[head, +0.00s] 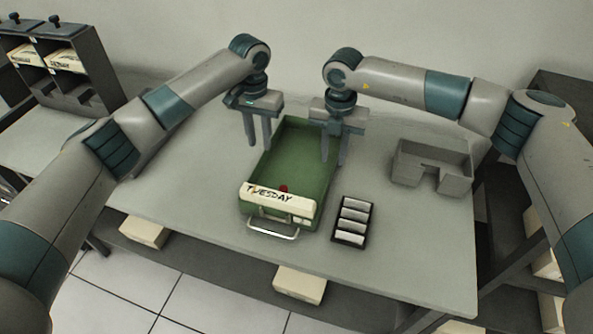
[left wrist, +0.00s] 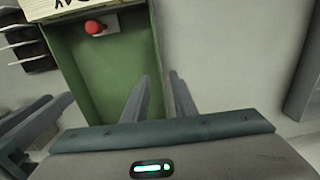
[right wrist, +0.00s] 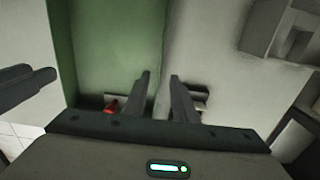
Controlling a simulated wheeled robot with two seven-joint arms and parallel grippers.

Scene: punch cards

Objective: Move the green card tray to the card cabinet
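The green card tray (head: 300,160) lies on the grey table, its cream TUESDAY label (head: 277,197) and metal handle facing me. A small red knob (head: 284,188) shows inside its front end. My left gripper (head: 260,148) is open at the tray's left wall, and my right gripper (head: 333,161) is open at its right wall. In the left wrist view (left wrist: 158,80) and the right wrist view (right wrist: 159,78), each pair of fingers straddles a wall with a gap. I cannot tell how deep the fingers reach. The card cabinet (head: 55,62) stands at the far left.
A black rack with several pale rolls (head: 352,221) lies just right of the tray's front. A grey open box (head: 432,170) sits further right. Cream boxes (head: 299,284) show below the tabletop. The table's left part is clear.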

